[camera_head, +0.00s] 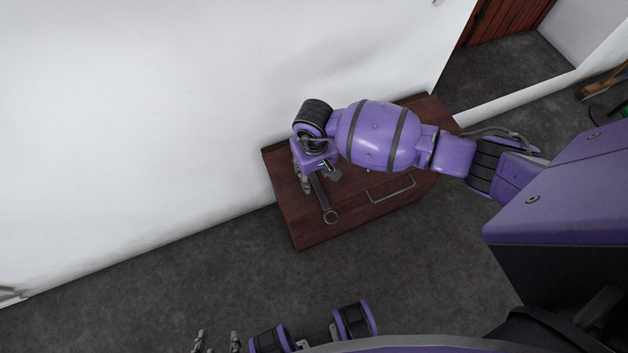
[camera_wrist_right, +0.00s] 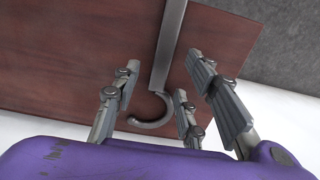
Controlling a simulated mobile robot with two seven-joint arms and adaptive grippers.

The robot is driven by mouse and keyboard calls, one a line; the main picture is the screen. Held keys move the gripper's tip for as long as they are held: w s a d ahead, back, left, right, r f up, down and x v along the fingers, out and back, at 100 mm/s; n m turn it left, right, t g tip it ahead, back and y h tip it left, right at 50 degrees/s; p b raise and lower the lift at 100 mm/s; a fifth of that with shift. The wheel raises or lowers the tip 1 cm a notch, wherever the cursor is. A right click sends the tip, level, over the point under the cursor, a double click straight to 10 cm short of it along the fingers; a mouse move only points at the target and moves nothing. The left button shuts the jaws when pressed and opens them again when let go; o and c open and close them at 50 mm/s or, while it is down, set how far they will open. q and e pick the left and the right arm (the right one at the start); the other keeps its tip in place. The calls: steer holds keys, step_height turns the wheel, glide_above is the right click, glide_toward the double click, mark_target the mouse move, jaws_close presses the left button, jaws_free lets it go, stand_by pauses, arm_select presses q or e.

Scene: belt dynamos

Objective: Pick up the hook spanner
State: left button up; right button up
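The hook spanner (camera_head: 322,198) is a grey metal bar lying on top of a dark red-brown wooden cabinet (camera_head: 300,232). Its ring end points toward the front edge. In the right wrist view the spanner's bar (camera_wrist_right: 168,50) runs down to a curved hook end. My right gripper (camera_head: 318,178) is over the hook end, its fingers spread. In the wrist view the right gripper (camera_wrist_right: 160,78) is open, with fingers on both sides of the spanner and visible gaps. Whether the fingers touch the cabinet top is unclear. My left gripper (camera_head: 216,343) is open and empty at the bottom edge, away from the cabinet.
A white wall (camera_head: 150,110) stands close behind the cabinet. Dark grey floor (camera_head: 400,270) lies open in front. A reddish wooden door (camera_head: 500,20) shows at the upper right.

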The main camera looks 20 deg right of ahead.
steer(key=shift+f, duration=0.65)
jaws_close()
steer(key=shift+r, duration=0.2)
